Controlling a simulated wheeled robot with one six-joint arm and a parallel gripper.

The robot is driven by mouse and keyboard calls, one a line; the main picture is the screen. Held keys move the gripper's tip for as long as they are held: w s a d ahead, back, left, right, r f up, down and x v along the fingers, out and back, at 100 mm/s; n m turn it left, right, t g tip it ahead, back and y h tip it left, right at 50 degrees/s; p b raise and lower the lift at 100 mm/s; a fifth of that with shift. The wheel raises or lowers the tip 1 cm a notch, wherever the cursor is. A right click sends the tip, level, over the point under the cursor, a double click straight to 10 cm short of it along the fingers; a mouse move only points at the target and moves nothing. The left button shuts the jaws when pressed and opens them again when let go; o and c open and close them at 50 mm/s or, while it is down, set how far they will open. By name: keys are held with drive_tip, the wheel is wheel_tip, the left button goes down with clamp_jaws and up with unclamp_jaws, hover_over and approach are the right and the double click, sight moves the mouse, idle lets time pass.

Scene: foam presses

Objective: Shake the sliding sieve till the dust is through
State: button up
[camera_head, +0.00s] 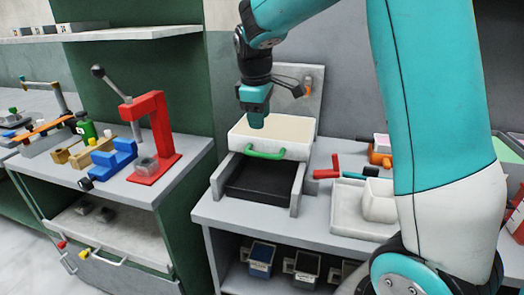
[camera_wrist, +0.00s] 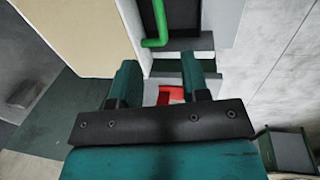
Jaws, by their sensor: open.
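The sliding sieve (camera_head: 270,133) is a pale, cream-topped box with a green handle (camera_head: 264,154) on its front. It sits at the back of a grey frame (camera_head: 298,190) on the bench, over a dark tray area (camera_head: 262,180). My gripper (camera_head: 257,118) hangs above the sieve's top, apart from the handle. In the wrist view my gripper (camera_wrist: 158,80) has its two teal fingers spread with nothing between them. The sieve top (camera_wrist: 75,35) fills the upper left there, and the green handle (camera_wrist: 160,25) lies beyond the fingers. Dust cannot be made out.
A red lever press (camera_head: 150,140) and a blue vise (camera_head: 113,158) stand on the left bench. A white tray (camera_head: 345,222) and a red-handled tool (camera_head: 330,170) lie right of the sieve. Bins (camera_head: 262,255) sit on the shelf below. My arm crosses the right side.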

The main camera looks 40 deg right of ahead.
sight(261, 154)
drive_tip(key=f, duration=0.3)
drive_tip(key=w+d+f, duration=0.1)
drive_tip(key=f, duration=0.7)
drive_tip(key=shift+w+d, duration=0.15)
drive_tip(key=shift+d, duration=0.2)
clamp_jaws()
